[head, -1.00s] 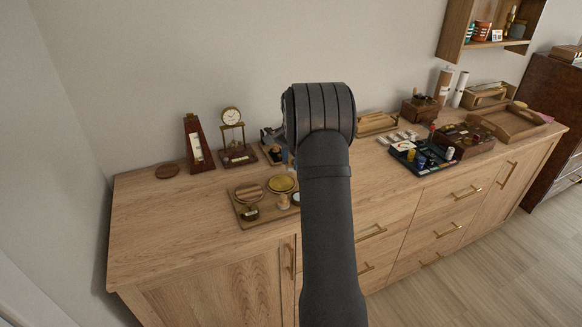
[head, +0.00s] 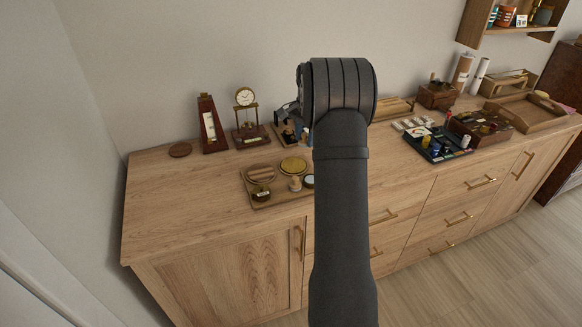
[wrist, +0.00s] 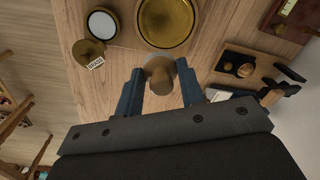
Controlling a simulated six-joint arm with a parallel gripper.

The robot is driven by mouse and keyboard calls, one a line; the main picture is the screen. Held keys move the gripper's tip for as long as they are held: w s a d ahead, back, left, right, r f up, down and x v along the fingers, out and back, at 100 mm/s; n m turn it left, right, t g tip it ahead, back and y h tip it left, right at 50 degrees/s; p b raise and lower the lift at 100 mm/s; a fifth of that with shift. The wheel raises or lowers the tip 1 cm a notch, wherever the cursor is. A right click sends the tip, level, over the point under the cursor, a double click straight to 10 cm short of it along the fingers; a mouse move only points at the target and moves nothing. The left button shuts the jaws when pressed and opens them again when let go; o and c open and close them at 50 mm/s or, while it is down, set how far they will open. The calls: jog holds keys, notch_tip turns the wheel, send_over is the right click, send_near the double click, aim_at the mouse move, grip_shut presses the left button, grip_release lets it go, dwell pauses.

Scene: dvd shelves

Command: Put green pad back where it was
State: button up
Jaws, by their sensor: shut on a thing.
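In the wrist view my gripper (wrist: 160,78) has its two blue fingers on either side of a small round piece with a wooden knob (wrist: 159,76). It is shut on this piece, which has a pale greyish disc under the knob; no clear green shows on it. A brass-yellow dish (wrist: 167,20) lies just beyond the piece.
A wooden tray (head: 276,200) with several small items sits on the wooden cabinet, left of my arm. A metronome (head: 211,127) and a gold clock (head: 247,118) stand behind it. A dark box (head: 480,128) and an open tray (head: 530,113) are right. The cabinet's left end is mostly clear.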

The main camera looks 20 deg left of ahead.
jog(key=s+d+r+m, duration=0.1)
jog(key=s+d, duration=0.4)
jog(key=s, duration=0.2)
jog(key=s+d+r, duration=0.1)
jog(key=s+d, duration=0.3)
jog(key=s, duration=0.3)
send_over(279, 192)
notch_tip(279, 192, down, 7)
jog(key=shift+r, duration=0.1)
jog(key=shift+f, duration=2.05)
jog(key=o, duration=1)
jog(key=shift+f, duration=0.15)
jog(key=shift+c, duration=0.2)
